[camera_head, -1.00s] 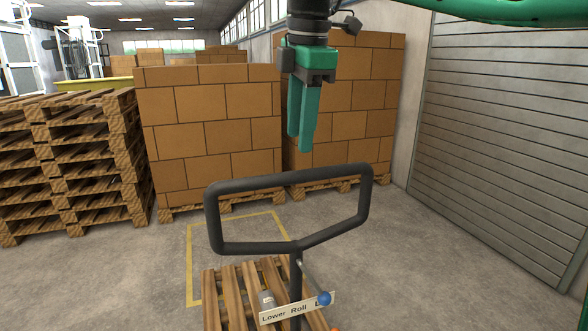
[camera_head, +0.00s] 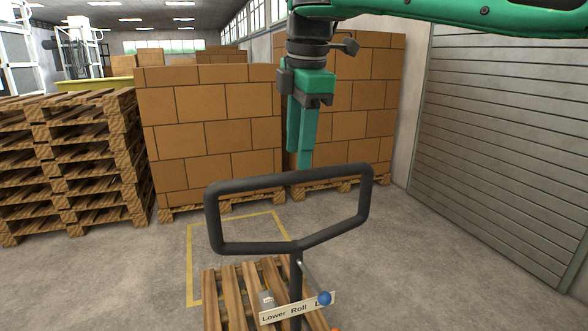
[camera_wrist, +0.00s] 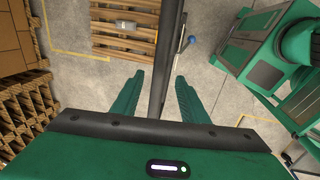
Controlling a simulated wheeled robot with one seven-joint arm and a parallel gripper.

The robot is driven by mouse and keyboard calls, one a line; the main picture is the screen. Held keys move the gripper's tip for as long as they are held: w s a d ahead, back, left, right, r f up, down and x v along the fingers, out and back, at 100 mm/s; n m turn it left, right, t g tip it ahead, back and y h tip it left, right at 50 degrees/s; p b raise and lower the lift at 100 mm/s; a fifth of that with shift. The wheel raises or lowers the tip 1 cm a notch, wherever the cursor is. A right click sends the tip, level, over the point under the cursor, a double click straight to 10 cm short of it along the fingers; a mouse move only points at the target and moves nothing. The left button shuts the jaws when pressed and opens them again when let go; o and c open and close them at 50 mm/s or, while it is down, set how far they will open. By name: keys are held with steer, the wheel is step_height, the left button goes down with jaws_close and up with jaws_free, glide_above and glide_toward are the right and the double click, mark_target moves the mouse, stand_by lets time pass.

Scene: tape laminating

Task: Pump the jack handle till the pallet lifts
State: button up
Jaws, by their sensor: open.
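The jack handle, a black loop (camera_head: 213,220) on a dark post, stands upright in the middle of the head view. A sign reading "Lower Roll" and a blue-knobbed lever (camera_head: 324,298) are on its post; the blue knob also shows in the wrist view (camera_wrist: 192,40). My gripper (camera_head: 303,166) points down, its fingertips by the handle's top bar; I cannot tell if they touch it. In the wrist view my gripper (camera_wrist: 159,78) is open, with a dark bar of the handle (camera_wrist: 168,55) between its fingers. The wooden pallet (camera_head: 231,297) lies low behind the post.
Stacked pallets (camera_head: 70,165) stand at the left. Boxes on pallets (camera_head: 215,130) fill the back. A ribbed grey wall (camera_head: 505,130) is at the right. A yellow floor outline (camera_head: 188,255) surrounds part of the pallet. Floor right of the handle is clear.

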mark_target(296, 172)
steer(key=shift+w+a+f, duration=0.1)
steer(key=shift+w+f, duration=0.05)
steer(key=shift+f, duration=0.7)
steer(key=shift+w+a+f, duration=0.1)
steer(key=shift+w+f, duration=0.1)
steer(key=shift+f, duration=0.65)
steer(key=shift+w+f, duration=0.15)
steer(key=shift+f, duration=0.7)
jaws_close()
steer(key=shift+a, duration=0.1)
